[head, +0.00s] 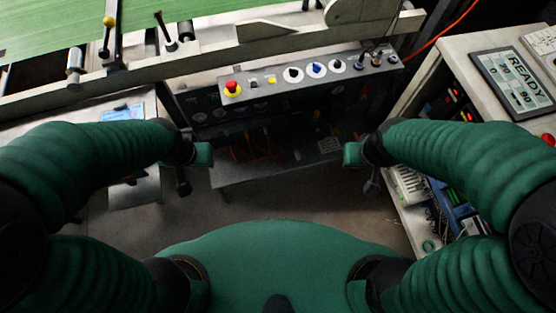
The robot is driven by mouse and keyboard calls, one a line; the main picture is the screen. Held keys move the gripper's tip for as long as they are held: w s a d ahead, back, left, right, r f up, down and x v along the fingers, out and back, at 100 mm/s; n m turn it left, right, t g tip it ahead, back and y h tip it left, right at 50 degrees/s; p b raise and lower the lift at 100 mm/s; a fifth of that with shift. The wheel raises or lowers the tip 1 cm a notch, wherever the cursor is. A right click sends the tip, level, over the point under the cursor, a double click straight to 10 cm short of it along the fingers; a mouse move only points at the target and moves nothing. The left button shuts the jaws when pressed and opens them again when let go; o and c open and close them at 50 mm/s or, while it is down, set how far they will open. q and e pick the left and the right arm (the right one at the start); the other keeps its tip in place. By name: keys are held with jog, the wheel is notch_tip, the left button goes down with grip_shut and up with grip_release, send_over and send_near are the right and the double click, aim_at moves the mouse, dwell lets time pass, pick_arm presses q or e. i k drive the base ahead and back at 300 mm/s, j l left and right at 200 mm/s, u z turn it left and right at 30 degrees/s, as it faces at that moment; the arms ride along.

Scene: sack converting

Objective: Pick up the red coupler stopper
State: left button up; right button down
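I cannot pick out a red coupler stopper with certainty. A red mushroom-shaped button (232,86) on a yellow base sits at the left end of the grey control panel. A small red part (548,139) shows at the far right edge, too small to identify. My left gripper (193,170) hangs in front of the panel, below and left of the red button and apart from it. My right gripper (362,170) hangs at about the same height further right. Nothing is seen held in either, and their finger gaps are not clear.
The control panel (345,78) carries several knobs under a machine rail (200,62) with a green sheet (60,32). At right stands a cabinet with a READY display (515,78) and open shelves of wiring. Floor (300,200) shows between my arms.

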aim_at(277, 159)
jog(key=i+u, duration=0.25)
jog(key=u, duration=0.25)
jog(key=i+u, duration=0.3)
jog(key=u, duration=0.15)
